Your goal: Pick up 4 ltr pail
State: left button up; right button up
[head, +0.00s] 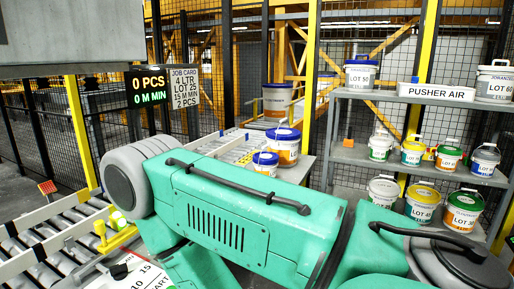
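A job card (184,86) reads 4 LTR, LOT 25, 15 M MIN, 2 PCS. Two blue-lidded pails, one orange-banded (287,151) and a smaller one (265,165), stand behind my green arm, which partly hides them. Small pails stand on the middle shelf: one green-banded (380,147), one yellow-lidded (412,153), one green-lidded (449,157) and one blue-lidded (485,161). Lower down are a white-lidded pail (383,190), a LOT 40 pail (422,205) and a LOT 30 pail (463,212). No 4 litre label is readable on any pail. Neither gripper is in view.
A roller conveyor (30,240) runs at left. A display (149,91) reads 0 PCS. Mesh fencing (235,60) closes the back.

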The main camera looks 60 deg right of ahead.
aim_at(284, 141)
jog(key=z, duration=2.1)
jog(key=i+l, duration=0.25)
jog(key=i, duration=0.1)
